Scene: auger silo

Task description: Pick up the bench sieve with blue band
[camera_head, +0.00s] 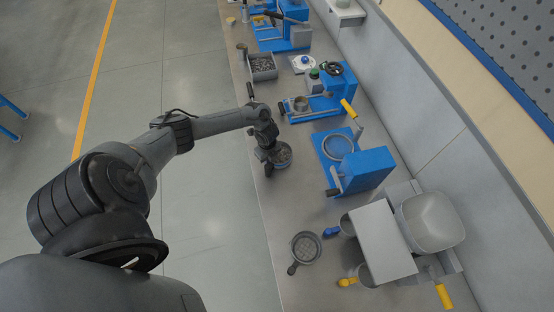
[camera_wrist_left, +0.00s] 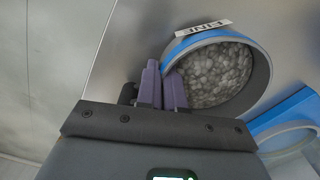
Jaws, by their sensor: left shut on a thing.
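The bench sieve with blue band (camera_head: 281,156) is round and holds grey pebbles. In the left wrist view the sieve (camera_wrist_left: 262,62) fills the upper right, with a blue outer wall and a pale label reading FINE at its edge. My left gripper (camera_head: 270,160) is at the sieve's left side in the head view. Its purple fingers (camera_wrist_left: 163,88) are close together at the sieve wall, shut on it. I cannot tell whether the sieve touches the bench or is slightly raised. My right gripper is in neither view.
A blue machine (camera_head: 362,172) stands right of the sieve, with a ring on its base. A dark handled sieve (camera_head: 305,247) lies nearer on the grey bench (camera_head: 290,205). A bin of dark pieces (camera_head: 263,67) stands farther back. The bench edge is close on the left.

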